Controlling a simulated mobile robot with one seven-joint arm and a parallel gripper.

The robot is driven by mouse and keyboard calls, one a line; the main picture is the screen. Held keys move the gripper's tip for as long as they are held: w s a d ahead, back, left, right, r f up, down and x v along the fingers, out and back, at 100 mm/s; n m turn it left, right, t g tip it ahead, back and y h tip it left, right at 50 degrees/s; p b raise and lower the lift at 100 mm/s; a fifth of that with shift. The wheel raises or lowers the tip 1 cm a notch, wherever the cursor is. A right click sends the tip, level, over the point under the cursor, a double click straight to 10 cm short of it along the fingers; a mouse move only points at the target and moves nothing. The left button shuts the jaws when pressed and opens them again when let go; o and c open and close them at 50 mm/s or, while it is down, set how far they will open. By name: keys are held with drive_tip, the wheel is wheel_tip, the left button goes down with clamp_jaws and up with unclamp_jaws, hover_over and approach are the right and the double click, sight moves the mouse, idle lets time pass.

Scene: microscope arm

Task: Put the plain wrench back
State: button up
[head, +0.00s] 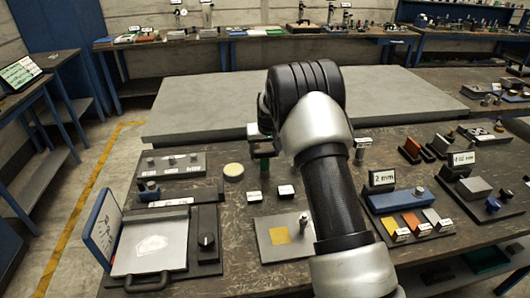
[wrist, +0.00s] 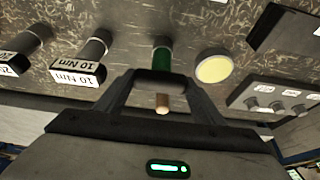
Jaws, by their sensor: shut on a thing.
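My gripper (head: 263,146) is above the worktable, left of my arm in the head view. In the wrist view its fingers (wrist: 160,82) are shut on a plain upright tool with a green body (wrist: 161,60), which I take for the plain wrench. Its tan end (wrist: 162,103) shows between the fingers, and no label is visible on it. In the head view its green part (head: 264,168) hangs below the fingers. I cannot tell whether its lower end touches the table.
A pale yellow disc (head: 233,171) lies close by on the table. A rack with several knobs (head: 172,165) is at left. A blue block (head: 402,200) and labelled samples are at right.

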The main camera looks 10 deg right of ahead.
drive_tip(key=shift+f, duration=0.1)
drive_tip(key=o, duration=1.5)
